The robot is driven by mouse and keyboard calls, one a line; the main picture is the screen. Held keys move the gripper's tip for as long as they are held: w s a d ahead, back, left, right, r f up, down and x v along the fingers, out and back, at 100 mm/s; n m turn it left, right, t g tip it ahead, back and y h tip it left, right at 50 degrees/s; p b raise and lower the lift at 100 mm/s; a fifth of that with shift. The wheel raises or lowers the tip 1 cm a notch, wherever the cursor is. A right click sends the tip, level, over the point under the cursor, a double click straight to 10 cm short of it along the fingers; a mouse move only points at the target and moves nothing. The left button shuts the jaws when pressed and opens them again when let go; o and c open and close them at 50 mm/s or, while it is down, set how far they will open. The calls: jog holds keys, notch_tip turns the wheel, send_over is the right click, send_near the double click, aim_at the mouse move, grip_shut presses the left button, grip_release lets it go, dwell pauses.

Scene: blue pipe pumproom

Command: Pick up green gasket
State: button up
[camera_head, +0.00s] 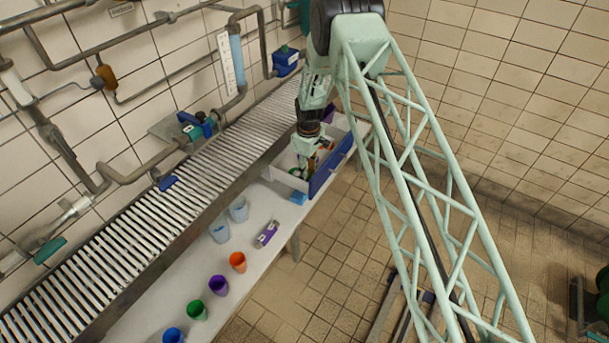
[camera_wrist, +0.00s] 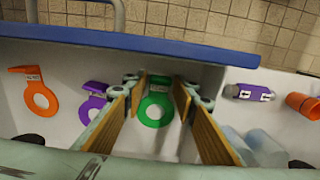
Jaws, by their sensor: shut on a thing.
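The green gasket (camera_wrist: 155,122) is a flat ring with a tab, in the wrist view inside a white box with a blue rim (camera_wrist: 150,44). My gripper (camera_wrist: 160,85) has its two wood-coloured finger pads on either side of the gasket and is shut on it. The ring hangs or lies near the box floor; I cannot tell whether it touches. In the head view my gripper (camera_head: 303,168) reaches down into the box (camera_head: 328,172), and the gasket cannot be made out clearly.
An orange gasket (camera_wrist: 40,113) and a purple gasket (camera_wrist: 84,115) lie left of my gripper in the box. A slatted rail (camera_head: 150,225) and wall pipes run behind.

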jog(key=shift+r, duration=0.1)
jog(key=shift+r+p, duration=1)
jog(key=shift+r, duration=3.9)
jog(key=shift+c, duration=0.2)
jog(key=shift+d, duration=0.15)
